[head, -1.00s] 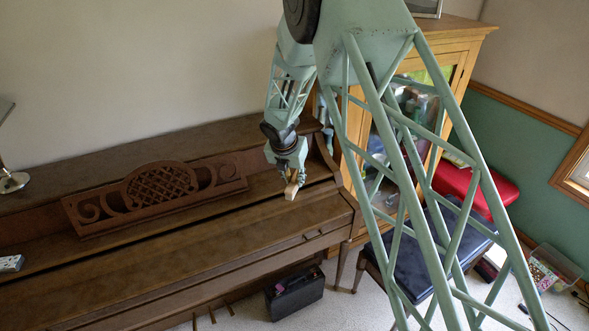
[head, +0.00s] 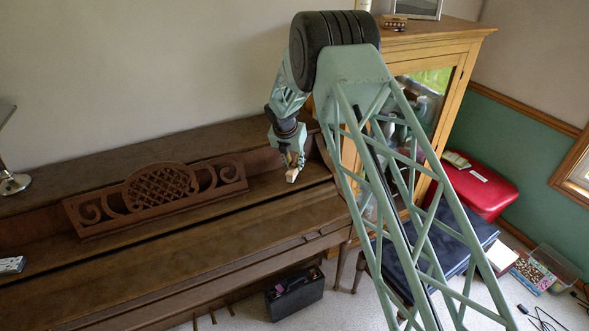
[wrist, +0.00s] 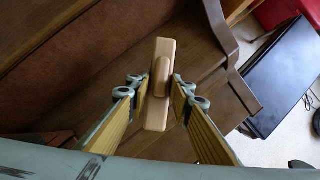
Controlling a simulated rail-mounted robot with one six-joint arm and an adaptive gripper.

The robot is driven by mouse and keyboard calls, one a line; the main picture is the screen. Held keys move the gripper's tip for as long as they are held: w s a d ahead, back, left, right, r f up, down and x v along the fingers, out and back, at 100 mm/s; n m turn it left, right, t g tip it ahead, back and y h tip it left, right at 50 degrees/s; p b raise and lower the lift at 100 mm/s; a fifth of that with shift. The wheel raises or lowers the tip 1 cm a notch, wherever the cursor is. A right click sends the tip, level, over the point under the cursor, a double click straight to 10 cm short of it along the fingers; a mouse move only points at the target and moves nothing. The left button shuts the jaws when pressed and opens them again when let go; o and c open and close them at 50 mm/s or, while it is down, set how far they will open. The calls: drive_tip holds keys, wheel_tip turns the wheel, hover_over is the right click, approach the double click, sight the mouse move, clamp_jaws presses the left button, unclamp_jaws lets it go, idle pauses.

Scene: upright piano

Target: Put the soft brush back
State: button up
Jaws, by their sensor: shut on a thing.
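The soft brush (head: 291,174) shows as a small pale wooden block at the tip of my gripper (head: 292,162), over the right end of the piano (head: 150,272). In the wrist view the brush (wrist: 158,116) is a long pale wooden bar with a raised rounded grip in its middle. My gripper (wrist: 162,88) is shut on that grip, with one finger on each side. The piano's brown wood lies below the brush. I cannot make out bristles; the brush's underside is hidden.
The carved music desk (head: 160,188) stands left of my gripper. A wooden glass-front cabinet (head: 456,68) stands on the right, with a small brown item (head: 393,22) and a picture frame on top. A black case (head: 295,292) sits on the floor. A dark bench (head: 420,262) is near the cabinet.

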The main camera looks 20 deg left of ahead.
sight(294, 168)
drive_tip(key=shift+w+a, duration=0.1)
drive_tip(key=shift+w, duration=0.1)
idle(0.3)
drive_tip(key=shift+w, duration=0.15)
drive_tip(key=shift+w+a+f, duration=0.1)
drive_tip(key=shift+f, duration=1.7)
drive_tip(key=shift+f, duration=0.15)
drive_tip(key=o, duration=0.9)
drive_tip(key=shift+v, duration=6.15)
